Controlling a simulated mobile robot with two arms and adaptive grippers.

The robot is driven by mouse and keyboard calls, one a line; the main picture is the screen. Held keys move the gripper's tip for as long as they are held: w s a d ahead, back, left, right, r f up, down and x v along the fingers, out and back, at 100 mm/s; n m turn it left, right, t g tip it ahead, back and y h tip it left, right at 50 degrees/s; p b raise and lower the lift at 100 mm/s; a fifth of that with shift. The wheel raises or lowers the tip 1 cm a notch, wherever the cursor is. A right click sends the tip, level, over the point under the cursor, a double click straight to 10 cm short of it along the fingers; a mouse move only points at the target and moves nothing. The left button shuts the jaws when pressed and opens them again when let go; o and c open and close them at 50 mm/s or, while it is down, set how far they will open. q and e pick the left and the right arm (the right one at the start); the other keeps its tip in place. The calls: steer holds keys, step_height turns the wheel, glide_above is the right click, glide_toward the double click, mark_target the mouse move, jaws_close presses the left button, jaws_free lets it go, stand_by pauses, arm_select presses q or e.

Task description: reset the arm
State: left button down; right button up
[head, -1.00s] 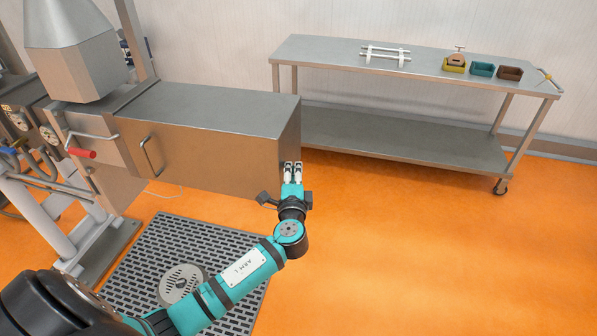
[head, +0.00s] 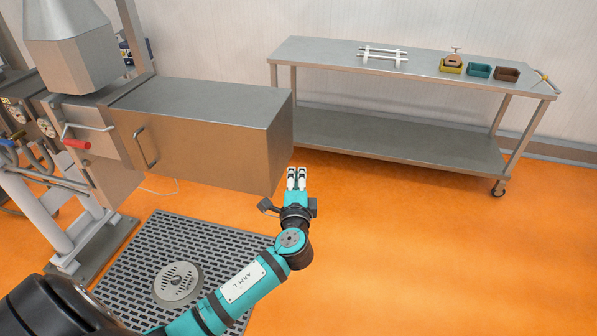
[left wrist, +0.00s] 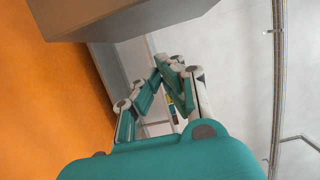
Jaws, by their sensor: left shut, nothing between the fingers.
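My left gripper (head: 297,172) is at the lower right corner of the steel machine housing (head: 200,143) in the head view, with nothing in its fingers. The left arm reaches up from the bottom left over the floor. In the left wrist view the gripper's fingers (left wrist: 157,80) show close together, and part of the steel housing (left wrist: 105,15) is at the upper left. I cannot tell whether the gripper touches the housing. My right gripper is in neither view.
A steel wheeled table (head: 430,75) stands at the back right with a white rack (head: 383,56) and several small bins, including a teal one (head: 478,71). A floor grate (head: 215,248) with a round drain (head: 178,284) lies below the arm. The orange floor at right is clear.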

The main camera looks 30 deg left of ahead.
arm_select(q)
steer(key=b+v, duration=0.1)
steer(key=v, duration=0.5)
step_height(320, 180, down, 22)
steer(key=s+d+g+h, duration=0.1)
steer(key=s+g+h, duration=0.1)
steer(key=g+h, duration=0.2)
steer(key=s+d+f+n+g+h, duration=0.15)
steer(key=s+f, duration=0.25)
steer(key=f, duration=0.4)
steer(key=s+f+g+h, duration=0.1)
steer(key=s+f+g, duration=0.1)
steer(key=s+f, duration=0.45)
steer(key=s+d+f+n+g, duration=0.1)
steer(key=s+f+n+g, duration=0.1)
steer(key=s+f, duration=0.5)
steer(key=s+d+f+n+g+h, duration=0.1)
steer(key=s+f, duration=0.6)
steer(key=s, duration=0.7)
steer(key=s+d+f+n+g+h, duration=0.1)
steer(key=s+d+f+n+g, duration=0.1)
steer(key=s+f+n+g, duration=0.2)
steer(key=s+f+n, duration=0.1)
steer(key=s+f, duration=0.2)
steer(key=s, duration=0.4)
steer(key=shift+s+f, duration=0.2)
steer(key=shift+s, duration=0.15)
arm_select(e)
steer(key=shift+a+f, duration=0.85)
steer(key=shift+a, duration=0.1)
